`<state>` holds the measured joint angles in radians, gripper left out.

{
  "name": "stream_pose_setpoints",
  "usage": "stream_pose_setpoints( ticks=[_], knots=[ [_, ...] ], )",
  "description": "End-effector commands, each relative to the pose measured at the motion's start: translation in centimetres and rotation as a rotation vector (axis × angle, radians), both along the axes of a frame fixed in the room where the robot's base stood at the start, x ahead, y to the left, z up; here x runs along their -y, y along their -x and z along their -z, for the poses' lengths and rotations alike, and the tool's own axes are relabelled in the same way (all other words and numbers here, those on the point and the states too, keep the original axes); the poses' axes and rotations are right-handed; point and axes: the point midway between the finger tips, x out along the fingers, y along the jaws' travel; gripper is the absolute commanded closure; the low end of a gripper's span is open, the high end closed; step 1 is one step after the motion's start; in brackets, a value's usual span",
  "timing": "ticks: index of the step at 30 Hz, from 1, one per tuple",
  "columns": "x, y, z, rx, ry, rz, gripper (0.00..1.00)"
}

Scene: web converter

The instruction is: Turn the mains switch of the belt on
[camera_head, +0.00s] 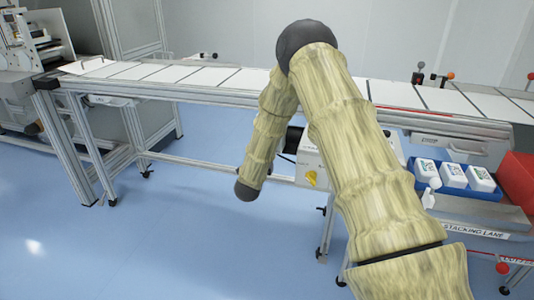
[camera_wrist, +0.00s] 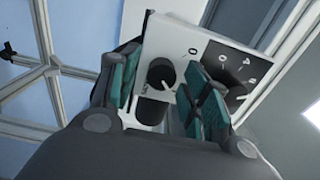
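The belt's control box (camera_head: 312,160) hangs under the conveyor in the head view, partly hidden by my arm. In the wrist view the pale panel (camera_wrist: 196,47) is close and tilted. A round dark knob (camera_wrist: 161,74) with a white mark lies between the two teal finger pads of my gripper (camera_wrist: 162,66). The fingers are apart, with visible gaps beside the knob. A second dark dial (camera_wrist: 236,90) with printed numbers is partly behind the right finger. I cannot tell which one is the mains switch.
The conveyor belt (camera_head: 200,76) runs above the box. A blue tray (camera_head: 460,208) with white bottles (camera_head: 453,175) and a red bin (camera_head: 518,178) stand to the right. Metal frame legs (camera_head: 333,225) stand below. The blue floor (camera_head: 190,215) at left is clear.

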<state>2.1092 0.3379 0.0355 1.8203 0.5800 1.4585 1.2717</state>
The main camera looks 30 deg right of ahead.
Motion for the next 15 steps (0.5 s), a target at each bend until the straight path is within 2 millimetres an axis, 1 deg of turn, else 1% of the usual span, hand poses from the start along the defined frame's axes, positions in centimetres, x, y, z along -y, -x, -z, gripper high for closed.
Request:
stream_pose_setpoints(
  ticks=[9,11,15],
  knots=[
    [-0.3,0.2,0.0,0.0,0.0,-0.001,0.53],
    [-0.6,0.5,0.0,-0.001,-0.001,-0.001,0.53],
    [-2.2,1.7,0.0,-0.002,-0.001,-0.002,0.53]
  ],
)
